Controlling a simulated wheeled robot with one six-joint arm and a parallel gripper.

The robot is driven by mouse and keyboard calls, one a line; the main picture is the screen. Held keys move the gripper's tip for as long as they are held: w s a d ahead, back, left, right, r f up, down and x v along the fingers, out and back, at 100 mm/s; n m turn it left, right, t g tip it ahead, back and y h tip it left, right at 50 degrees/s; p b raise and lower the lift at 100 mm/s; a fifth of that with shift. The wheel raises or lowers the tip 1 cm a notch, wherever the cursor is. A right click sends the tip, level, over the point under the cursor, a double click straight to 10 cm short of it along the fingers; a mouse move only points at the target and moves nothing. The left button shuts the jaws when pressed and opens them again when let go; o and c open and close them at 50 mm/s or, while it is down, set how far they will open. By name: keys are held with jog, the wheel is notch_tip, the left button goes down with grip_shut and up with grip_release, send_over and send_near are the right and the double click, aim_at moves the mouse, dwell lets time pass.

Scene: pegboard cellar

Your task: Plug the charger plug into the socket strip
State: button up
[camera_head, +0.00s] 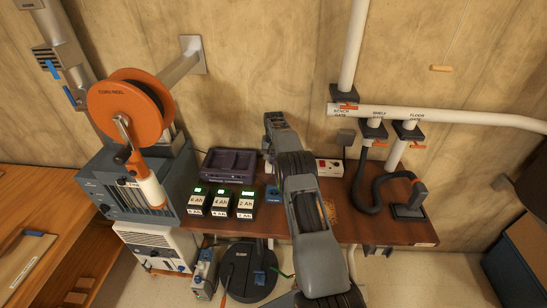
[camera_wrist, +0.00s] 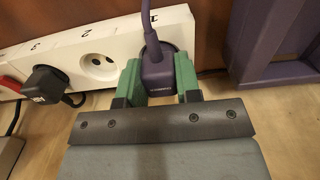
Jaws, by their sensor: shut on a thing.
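The white socket strip (camera_wrist: 60,52) runs across the upper left of the wrist view. In the head view its end (camera_head: 329,165) shows just right of my arm. The purple charger plug (camera_wrist: 154,75), with its purple cord (camera_wrist: 157,22), is between the green fingers of my gripper (camera_wrist: 155,85), which is shut on it. The plug is at the strip's right part, by the mark 1. Its front is hidden, so I cannot tell how deep it sits. A round socket (camera_wrist: 97,66) by the mark 2 is empty. My arm hides the gripper in the head view.
A black plug (camera_wrist: 46,86) occupies another socket, left of the empty one. A red switch (camera_wrist: 10,84) is at the strip's left. The purple charger base (camera_head: 228,165) stands left of my arm, with several batteries (camera_head: 221,201) in front. A black hose (camera_head: 362,190) lies to the right.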

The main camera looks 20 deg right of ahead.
jog(key=shift+s+f, duration=0.1)
jog(key=shift+f, duration=0.25)
dwell(0.9)
dwell(0.4)
jog(key=o, duration=1.6)
jog(key=shift+r, duration=0.15)
jog(key=shift+r, duration=0.1)
jog(key=shift+r+p, duration=1.95)
jog(key=shift+r, duration=1.5)
